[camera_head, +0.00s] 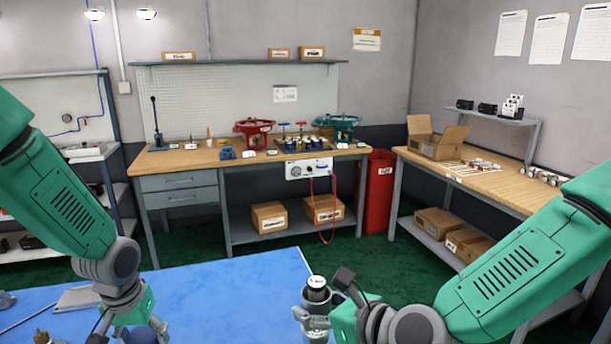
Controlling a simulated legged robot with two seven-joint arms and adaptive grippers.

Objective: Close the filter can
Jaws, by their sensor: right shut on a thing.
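The filter can (316,298) is a small dark grey cylinder near the bottom centre. The can looks upright. My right gripper (316,322) comes in from the right and is shut on the can, with its fingers around the lower body. The can's bottom is cut off by the frame edge. My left gripper (140,338) is low at the left over the blue table, apart from the can; its fingertips are cut off, so its opening is unclear.
The blue table top (225,285) is mostly clear between my grippers. A flat grey piece (75,299) and a small brownish item (43,337) lie at its left. A workbench (180,160) with red and teal valves stands behind, and another bench (480,185) at right.

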